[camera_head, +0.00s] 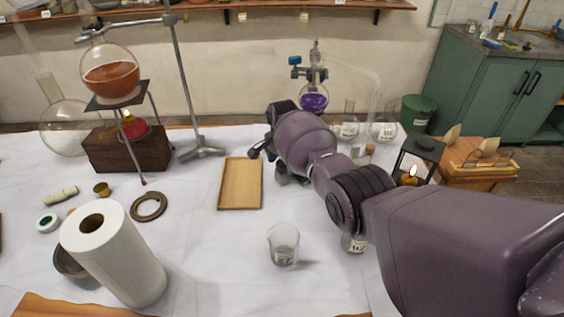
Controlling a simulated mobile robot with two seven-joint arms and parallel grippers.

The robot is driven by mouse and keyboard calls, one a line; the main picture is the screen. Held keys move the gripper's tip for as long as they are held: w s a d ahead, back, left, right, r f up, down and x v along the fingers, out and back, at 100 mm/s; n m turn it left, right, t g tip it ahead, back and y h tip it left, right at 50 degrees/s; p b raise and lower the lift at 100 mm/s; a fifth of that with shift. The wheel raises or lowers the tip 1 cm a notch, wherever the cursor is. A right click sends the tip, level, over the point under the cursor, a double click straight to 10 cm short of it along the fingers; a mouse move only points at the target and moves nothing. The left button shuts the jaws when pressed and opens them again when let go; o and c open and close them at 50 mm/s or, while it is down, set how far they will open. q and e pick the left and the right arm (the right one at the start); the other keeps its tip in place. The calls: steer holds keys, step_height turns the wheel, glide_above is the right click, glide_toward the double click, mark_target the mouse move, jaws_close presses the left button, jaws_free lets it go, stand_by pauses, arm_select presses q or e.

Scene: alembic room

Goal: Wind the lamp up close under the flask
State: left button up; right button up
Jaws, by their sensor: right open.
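A round flask of purple liquid (313,98) hangs in a clamp (312,74) at the back centre. My right arm covers the space under it, so what stands there is mostly hidden. My right gripper (262,147) is below and left of this flask, turned away and partly hidden by its own wrist; it is open. A small grey-blue piece (291,177) shows under my wrist; I cannot tell what it belongs to. A red lamp (134,128) stands on a wooden box under another flask, of orange liquid (111,74), on a tripod. My left gripper is not in view.
A wooden tray (241,184) lies left of my right wrist. A beaker (283,244) and a paper roll (112,252) stand nearer. A small flame (411,174) burns under a dark stand (423,147) at the right.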

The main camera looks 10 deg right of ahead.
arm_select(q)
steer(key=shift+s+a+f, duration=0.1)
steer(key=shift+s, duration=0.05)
arm_select(e)
steer(key=c, duration=0.9)
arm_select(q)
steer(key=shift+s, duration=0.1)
